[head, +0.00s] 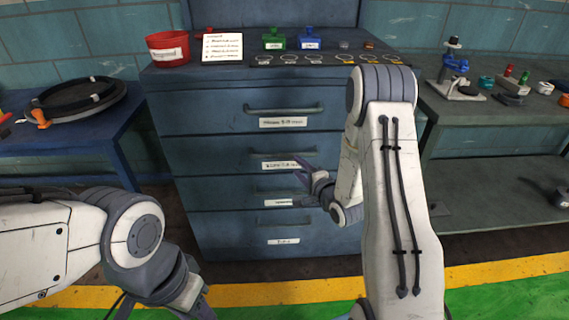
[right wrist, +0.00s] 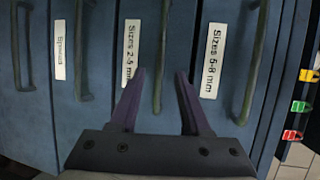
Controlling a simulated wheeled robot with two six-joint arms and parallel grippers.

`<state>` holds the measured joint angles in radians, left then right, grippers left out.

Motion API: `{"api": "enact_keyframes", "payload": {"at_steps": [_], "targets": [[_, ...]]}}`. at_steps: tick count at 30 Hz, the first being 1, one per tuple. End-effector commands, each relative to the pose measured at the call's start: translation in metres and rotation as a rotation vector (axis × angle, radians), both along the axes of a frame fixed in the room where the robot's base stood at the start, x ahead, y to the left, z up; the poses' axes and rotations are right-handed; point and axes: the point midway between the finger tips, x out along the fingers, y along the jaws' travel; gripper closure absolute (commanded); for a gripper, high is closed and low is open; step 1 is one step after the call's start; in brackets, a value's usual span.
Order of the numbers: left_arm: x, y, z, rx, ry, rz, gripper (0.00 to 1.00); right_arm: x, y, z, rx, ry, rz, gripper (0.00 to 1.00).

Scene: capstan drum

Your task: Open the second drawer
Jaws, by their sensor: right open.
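The blue cabinet has a stack of shut drawers with bar handles and white labels. The second drawer (head: 225,155) is second from the top. Its handle (head: 270,155) is partly hidden behind my right gripper (head: 302,172). In the right wrist view the cabinet appears turned sideways. There my right gripper (right wrist: 160,75) is open, with its fingertips on either side of the second drawer's handle (right wrist: 164,45) in the picture. I cannot tell whether they reach around it. My left gripper (head: 200,308) is at the bottom edge, low and away from the cabinet, mostly cut off.
The top drawer's handle (head: 284,109) is above, and the third drawer's handle (head: 270,190) is below. A red bin (head: 168,48) and a white card (head: 222,48) stand on the cabinet top. A bench (head: 60,140) is at left and a shelf (head: 490,135) at right.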

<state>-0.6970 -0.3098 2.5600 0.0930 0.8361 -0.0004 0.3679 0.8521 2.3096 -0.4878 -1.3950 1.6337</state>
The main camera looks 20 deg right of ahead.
Motion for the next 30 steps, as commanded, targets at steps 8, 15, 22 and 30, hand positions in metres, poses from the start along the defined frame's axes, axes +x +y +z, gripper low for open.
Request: {"api": "enact_keyframes", "payload": {"at_steps": [8,15,22,30], "targets": [[0.000,0.000,-0.004,-0.001,-0.001,0.000,0.50,0.038,0.004,-0.007,0.008,-0.010,0.000,0.53],[0.000,0.000,-0.008,0.000,0.000,0.000,0.50,0.080,0.010,-0.015,0.007,-0.009,0.000,0.53],[0.000,0.000,-0.009,0.000,0.000,0.000,0.50,0.099,0.011,-0.018,0.008,-0.008,-0.003,0.53],[0.000,0.000,-0.009,0.000,0.000,0.000,0.50,0.100,0.011,-0.018,0.007,-0.006,-0.003,0.53]]}}
